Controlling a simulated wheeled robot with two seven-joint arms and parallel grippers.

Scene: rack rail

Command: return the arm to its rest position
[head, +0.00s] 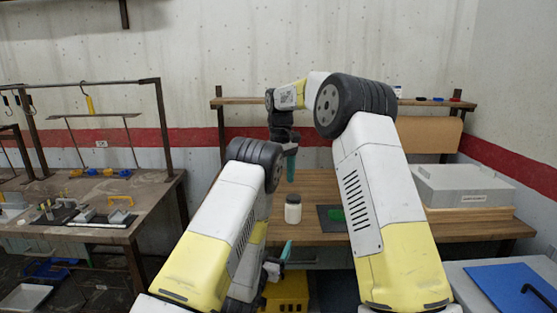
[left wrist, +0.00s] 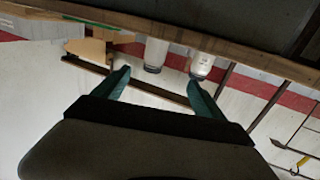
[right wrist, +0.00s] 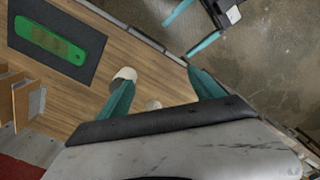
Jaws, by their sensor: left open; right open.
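My right gripper (head: 291,165) hangs fingers-down above the wooden bench in the head view. In the right wrist view its two teal fingers (right wrist: 160,82) are spread, with nothing held between them. My left gripper (head: 281,257) is lower, in front of the bench's front edge. In the left wrist view its fingers (left wrist: 161,82) are apart and empty, near the bench's underside and edge. It also shows at the top of the right wrist view (right wrist: 203,28). Part of the left gripper is hidden by my arm in the head view.
A white jar (head: 293,211) stands on the wooden bench (head: 318,186) below my right gripper. A green piece (head: 336,214) lies on a dark mat beside it. A grey box (head: 463,188) sits at right, a yellow bin (head: 287,290) below. A shelf crosses the back.

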